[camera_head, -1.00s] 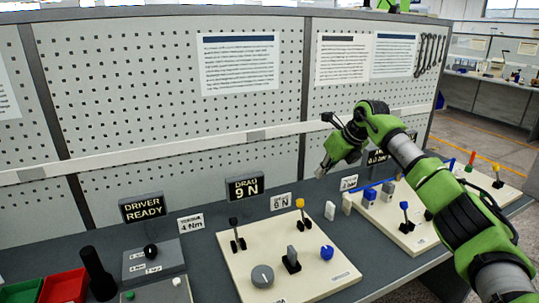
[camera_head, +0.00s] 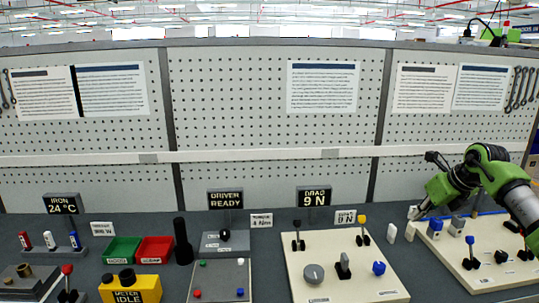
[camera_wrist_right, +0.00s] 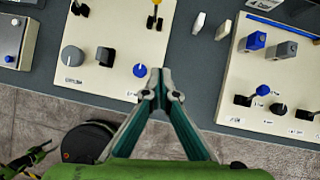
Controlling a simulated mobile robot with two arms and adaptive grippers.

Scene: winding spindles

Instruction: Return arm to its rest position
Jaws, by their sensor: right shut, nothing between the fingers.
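My right arm (camera_head: 483,165), green and black, reaches in from the right in the head view, bent at the wrist. Its gripper (camera_head: 417,213) points down and left, above the bench near two small white blocks. In the right wrist view the right gripper (camera_wrist_right: 160,76) is shut and empty. Its fingertips meet beside the lower right corner of a cream panel (camera_wrist_right: 110,20), over the bench's front strip. My left gripper is in neither view.
Cream panels with knobs and levers (camera_head: 300,255) stand on the dark bench (camera_head: 80,225). Small white blocks (camera_head: 391,233) stand between them. Red bin (camera_head: 155,249), green bin (camera_head: 122,248), black cylinder (camera_head: 183,240) and yellow meter (camera_head: 130,290) are left. A pegboard (camera_head: 270,130) closes the back.

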